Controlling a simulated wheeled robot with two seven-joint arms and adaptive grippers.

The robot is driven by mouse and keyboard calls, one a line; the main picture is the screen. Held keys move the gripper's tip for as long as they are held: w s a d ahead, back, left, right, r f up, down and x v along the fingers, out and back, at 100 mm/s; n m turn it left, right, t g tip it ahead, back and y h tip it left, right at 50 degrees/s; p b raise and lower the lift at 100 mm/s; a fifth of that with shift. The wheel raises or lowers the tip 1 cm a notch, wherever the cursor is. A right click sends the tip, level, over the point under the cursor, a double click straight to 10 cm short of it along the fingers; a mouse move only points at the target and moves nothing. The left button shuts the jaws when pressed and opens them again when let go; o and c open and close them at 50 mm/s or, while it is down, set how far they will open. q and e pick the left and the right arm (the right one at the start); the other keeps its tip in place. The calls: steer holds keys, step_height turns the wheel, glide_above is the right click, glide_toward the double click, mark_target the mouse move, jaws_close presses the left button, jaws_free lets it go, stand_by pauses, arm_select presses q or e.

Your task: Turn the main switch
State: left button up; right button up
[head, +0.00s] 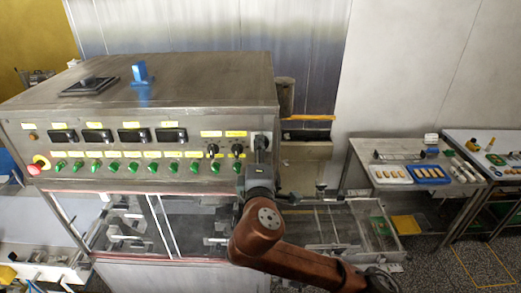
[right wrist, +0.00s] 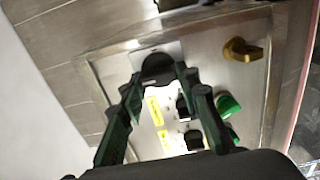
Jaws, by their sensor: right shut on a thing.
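The main switch appears to be the black knob (right wrist: 158,66) on a pale square plate, seen in the right wrist view between my fingertips. In the head view its plate (head: 262,135) is at the right end of the steel control panel, largely covered by my gripper. My right gripper (head: 260,152) reaches up to it from below right. In the right wrist view its two dark green fingers (right wrist: 158,76) close on the knob's sides. The knob's exact angle is hard to tell. My left gripper is not in view.
Two black knobs (head: 213,150) sit just left of the switch, above a row of green knobs (head: 115,167). A red emergency button (head: 39,164) is at the far left. A brass-coloured knob (right wrist: 243,49) is near the gripper. A table (head: 365,152) with trays stands right.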

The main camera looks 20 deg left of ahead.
stand_by(0.3)
steer(key=o, duration=1.2)
steer(key=shift+c, duration=0.2)
steer(key=shift+s, duration=0.1)
steer(key=v, duration=1.2)
